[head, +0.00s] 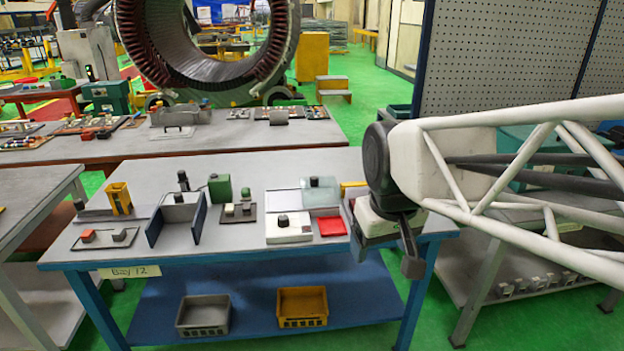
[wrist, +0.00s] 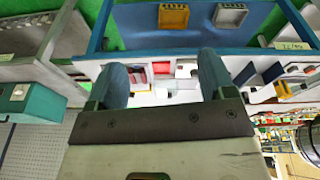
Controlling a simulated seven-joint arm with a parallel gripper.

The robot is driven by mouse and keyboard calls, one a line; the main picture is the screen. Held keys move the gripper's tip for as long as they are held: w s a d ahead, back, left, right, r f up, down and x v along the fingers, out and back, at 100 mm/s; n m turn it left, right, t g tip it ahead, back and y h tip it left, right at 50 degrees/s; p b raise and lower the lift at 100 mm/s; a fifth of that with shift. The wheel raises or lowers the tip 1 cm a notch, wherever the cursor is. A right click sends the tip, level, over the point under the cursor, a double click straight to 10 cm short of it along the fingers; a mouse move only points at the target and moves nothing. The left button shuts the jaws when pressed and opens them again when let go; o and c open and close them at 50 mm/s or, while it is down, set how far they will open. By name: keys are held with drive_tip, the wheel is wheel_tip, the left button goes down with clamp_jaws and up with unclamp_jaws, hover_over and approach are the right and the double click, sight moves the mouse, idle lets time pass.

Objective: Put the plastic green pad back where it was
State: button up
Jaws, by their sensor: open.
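A pale green, see-through flat pad (head: 322,198) lies at the back right of the grey worktable (head: 110,185), with a small dark-topped object on it. A green upright block (head: 220,190) stands near the middle; which of these is the plastic green pad I cannot tell for sure. My gripper (head: 385,250) is open and empty near the table's right front edge, right of and in front of the pad. In the wrist view my gripper's fingers (wrist: 163,82) are apart, with a red pad (wrist: 161,68) and pale things beyond them.
A white box with a dark knob (head: 288,230) sits left of the red pad (head: 331,226). A holder with blue sides (head: 178,220) and a yellow block (head: 120,198) stand left. Grey (head: 203,316) and yellow (head: 302,307) bins are on the lower shelf.

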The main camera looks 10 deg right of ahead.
drive_tip(key=s+d+f+m, duration=0.1)
drive_tip(key=s+f, duration=0.3)
drive_tip(key=s, duration=0.3)
drive_tip(key=shift+s+m, duration=0.35)
drive_tip(key=shift+m, duration=0.05)
idle(0.9)
